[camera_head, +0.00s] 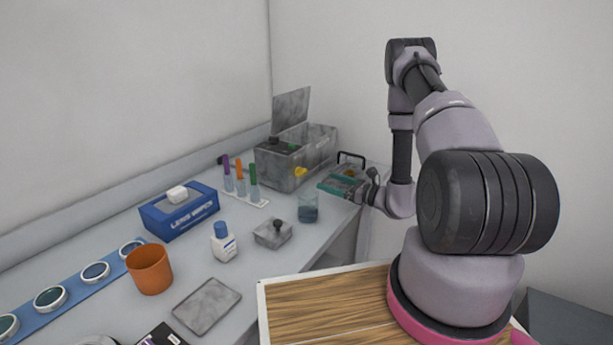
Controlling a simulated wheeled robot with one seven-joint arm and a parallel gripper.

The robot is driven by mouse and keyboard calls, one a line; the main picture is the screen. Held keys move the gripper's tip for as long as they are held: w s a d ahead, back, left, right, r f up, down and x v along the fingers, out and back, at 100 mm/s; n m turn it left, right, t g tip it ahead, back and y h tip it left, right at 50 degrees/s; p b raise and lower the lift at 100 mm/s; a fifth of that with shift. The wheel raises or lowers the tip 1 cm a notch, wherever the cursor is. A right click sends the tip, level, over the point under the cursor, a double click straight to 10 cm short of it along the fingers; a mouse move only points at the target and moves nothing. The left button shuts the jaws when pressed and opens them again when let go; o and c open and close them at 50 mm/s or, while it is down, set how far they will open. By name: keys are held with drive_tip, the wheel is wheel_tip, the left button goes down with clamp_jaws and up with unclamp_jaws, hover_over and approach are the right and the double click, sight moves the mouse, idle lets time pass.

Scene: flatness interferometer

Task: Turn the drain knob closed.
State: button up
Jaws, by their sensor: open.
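A small yellow knob (300,171), which looks like the drain knob, sits low on the side of a grey metal bath (283,165) at the back of the bench. The bath's lid stands raised. The knob is too small for me to read its turn position. My gripper (362,190) is to the right of the knob, apart from it, beside a green-topped tray (337,185). Its jaws are small and partly hidden by my wrist; it is open, and I see nothing held in it.
A grey block with a black knob (273,233), a white bottle (223,242), a blue wipes box (179,211) and an orange cup (149,269) stand nearer.

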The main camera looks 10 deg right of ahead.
sight(304, 174)
drive_tip(key=x, duration=1)
drive_tip(key=c, duration=1.4)
